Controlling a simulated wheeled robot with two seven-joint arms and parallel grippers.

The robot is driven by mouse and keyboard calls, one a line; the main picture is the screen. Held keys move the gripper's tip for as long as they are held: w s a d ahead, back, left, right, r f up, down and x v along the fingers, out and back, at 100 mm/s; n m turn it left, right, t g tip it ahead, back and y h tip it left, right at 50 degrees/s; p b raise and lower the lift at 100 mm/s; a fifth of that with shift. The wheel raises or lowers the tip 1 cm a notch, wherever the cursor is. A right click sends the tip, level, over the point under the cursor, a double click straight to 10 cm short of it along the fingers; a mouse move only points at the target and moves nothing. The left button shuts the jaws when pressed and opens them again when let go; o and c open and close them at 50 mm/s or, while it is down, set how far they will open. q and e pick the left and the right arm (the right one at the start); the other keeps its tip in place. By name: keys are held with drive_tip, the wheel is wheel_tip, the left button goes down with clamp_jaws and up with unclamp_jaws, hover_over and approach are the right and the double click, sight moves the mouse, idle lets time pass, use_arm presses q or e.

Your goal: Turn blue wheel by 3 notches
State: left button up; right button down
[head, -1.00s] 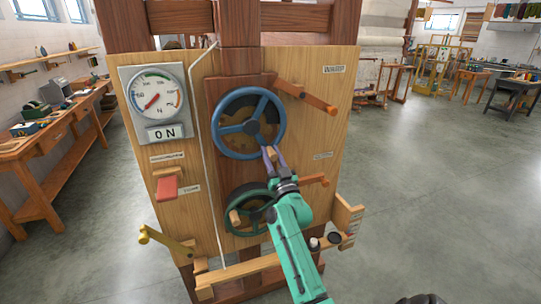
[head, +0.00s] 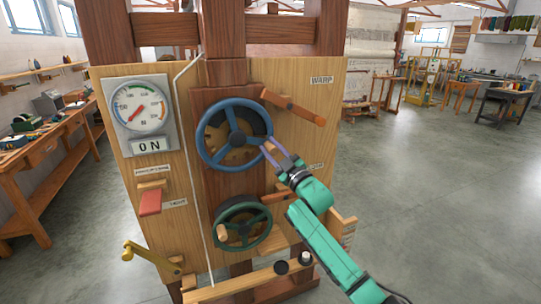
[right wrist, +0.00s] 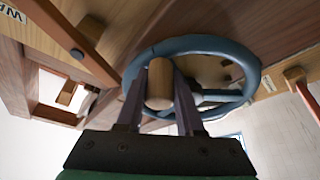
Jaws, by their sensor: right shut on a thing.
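My left gripper is not in view.
A dark green wheel (head: 243,207) with its own knob is just below. An orange-ended wooden lever (head: 293,103) is above right. Open floor lies right.

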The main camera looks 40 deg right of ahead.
drive_tip(key=shift+s+d+r+n+y+p, duration=0.15)
drive_tip(key=shift+r+n+y+p, duration=0.1)
drive_tip(key=shift+r+n, duration=0.35)
drive_tip(key=shift+w+d+r+n+y+p, duration=0.1)
drive_tip(key=shift+r+n+y+p, duration=0.15)
drive_tip(key=shift+r+n, duration=0.35)
drive_tip(key=shift+r+n+g+y+p, duration=0.55)
drive_tip(key=shift+r+n+p, duration=0.4)
drive_tip(key=shift+n, duration=0.75)
drive_tip(key=shift+r, duration=0.1)
drive_tip(key=c, duration=0.5)
unclamp_jaws()
drive_tip(key=shift+c, duration=0.2)
drive_tip(key=shift+s+f, duration=0.1)
drive_tip(key=shift+f, duration=0.15)
